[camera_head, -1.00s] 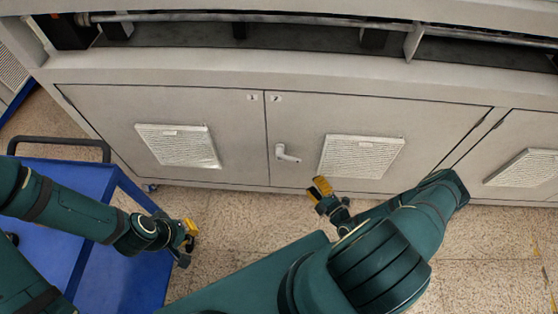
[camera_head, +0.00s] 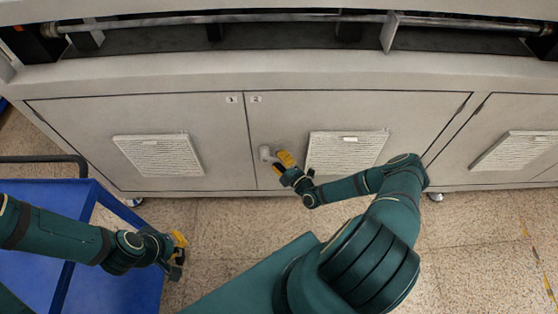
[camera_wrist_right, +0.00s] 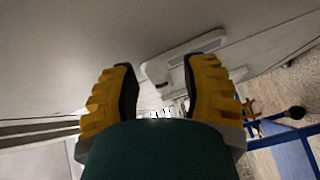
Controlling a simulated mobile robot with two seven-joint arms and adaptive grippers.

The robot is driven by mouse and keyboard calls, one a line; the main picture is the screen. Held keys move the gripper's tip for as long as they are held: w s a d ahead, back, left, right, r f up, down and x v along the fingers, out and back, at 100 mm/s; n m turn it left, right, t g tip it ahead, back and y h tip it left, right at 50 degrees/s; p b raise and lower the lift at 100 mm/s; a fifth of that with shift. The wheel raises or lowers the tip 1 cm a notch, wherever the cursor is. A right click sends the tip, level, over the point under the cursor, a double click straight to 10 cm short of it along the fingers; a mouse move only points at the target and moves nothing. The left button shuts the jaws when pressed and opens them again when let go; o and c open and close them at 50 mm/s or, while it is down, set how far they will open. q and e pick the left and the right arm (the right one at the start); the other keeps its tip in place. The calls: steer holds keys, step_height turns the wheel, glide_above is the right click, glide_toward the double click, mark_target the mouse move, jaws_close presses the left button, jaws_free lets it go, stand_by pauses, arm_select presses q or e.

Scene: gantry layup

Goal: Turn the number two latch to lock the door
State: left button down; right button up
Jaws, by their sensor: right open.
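The number two door (camera_head: 345,112) is a grey cabinet panel, apparently flush with its frame. Its small pale latch (camera_head: 265,153) sits near the door's left edge and is partly hidden by my right gripper (camera_head: 284,161). The right gripper has yellow fingers and is just right of the latch. In the right wrist view the fingers are spread with nothing between them, and the latch (camera_wrist_right: 184,57) lies ahead, partly behind the right-hand finger. Whether they touch is unclear. My left gripper (camera_head: 178,252) is far from the door, low on the left; its jaws are too small to read.
The number one door (camera_head: 90,115) is left of the latch. A vented panel (camera_head: 345,150) is right of my right gripper. A blue cart (camera_head: 120,275) stands at lower left under my left arm. A rail (camera_head: 230,19) runs along the recess above. Tiled floor lies in front.

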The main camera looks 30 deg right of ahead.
steer(key=shift+w, duration=0.1)
jaws_close()
stand_by(0.4)
